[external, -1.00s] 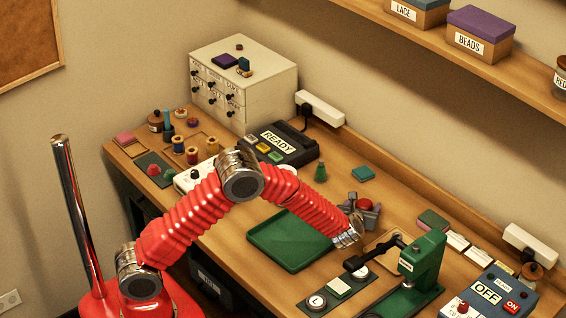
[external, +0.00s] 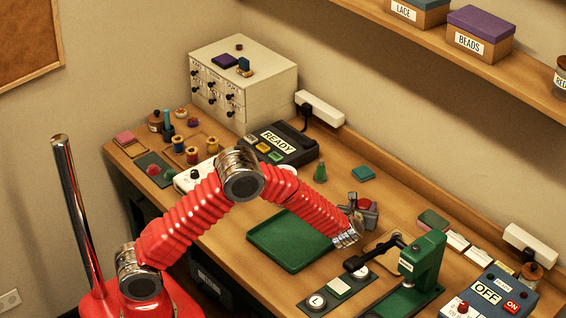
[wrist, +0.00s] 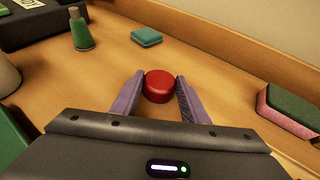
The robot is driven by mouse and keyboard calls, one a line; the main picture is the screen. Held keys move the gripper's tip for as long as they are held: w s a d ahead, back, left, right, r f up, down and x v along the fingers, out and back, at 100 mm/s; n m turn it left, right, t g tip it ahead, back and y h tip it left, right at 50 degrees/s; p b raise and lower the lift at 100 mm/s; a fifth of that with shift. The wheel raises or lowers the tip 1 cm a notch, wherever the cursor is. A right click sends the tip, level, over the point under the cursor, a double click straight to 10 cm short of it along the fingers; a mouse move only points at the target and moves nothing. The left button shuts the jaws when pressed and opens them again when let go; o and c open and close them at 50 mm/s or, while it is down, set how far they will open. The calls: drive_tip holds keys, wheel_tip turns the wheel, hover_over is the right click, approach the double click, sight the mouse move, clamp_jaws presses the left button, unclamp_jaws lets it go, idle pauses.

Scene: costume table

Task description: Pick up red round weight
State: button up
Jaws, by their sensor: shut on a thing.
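The red round weight (wrist: 159,86) is between the two finger tips of my gripper (wrist: 160,92) in the wrist view. Both purple-grey fingers touch its sides, so the gripper is shut on it. I cannot tell whether it rests on the wooden table or is just above it. In the external view my gripper (external: 362,210) is over the table behind the green tray, and the weight there is mostly hidden by the gripper and arm.
The green tray (external: 268,245) lies in front of my gripper. A green press (external: 424,262) stands to its right. A green bottle (wrist: 81,30) and a teal block (wrist: 146,36) lie behind, and a pink-and-green block (wrist: 290,110) is at right. Bare wood surrounds the weight.

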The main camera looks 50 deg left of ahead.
sight(363, 207)
wheel_tip(363, 207, up, 10)
idle(0.7)
idle(0.4)
